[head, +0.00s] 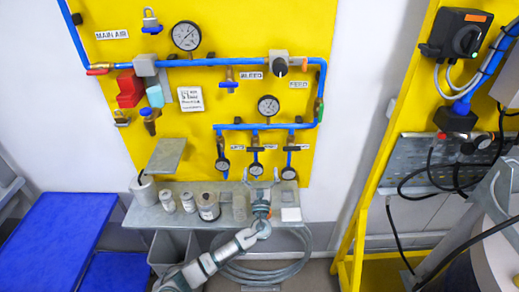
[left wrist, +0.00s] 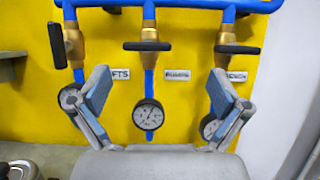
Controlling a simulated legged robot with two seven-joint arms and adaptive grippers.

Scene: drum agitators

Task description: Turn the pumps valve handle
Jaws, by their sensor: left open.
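Three brass valves with black handles hang under the blue pipe on the yellow panel. The middle one's handle (left wrist: 147,46) lies crosswise beside the pumps label (left wrist: 177,75), whose lettering is blurred; this valve also shows in the head view (head: 256,148). The left valve's handle (left wrist: 57,45) stands nearly upright; the right valve's handle (left wrist: 237,50) lies crosswise. My left gripper (head: 261,175) is open and empty below the middle valve; in the left wrist view its fingers (left wrist: 159,82) spread either side of the middle gauge (left wrist: 148,114), apart from the handle. My right gripper is not in view.
A grey shelf (head: 160,214) below the panel carries several cans (head: 208,206). A coiled hose (head: 268,270) hangs under it. A yellow frame (head: 385,150) with cables and a switch box (head: 455,35) stands at right. Blue steps (head: 62,235) are at left.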

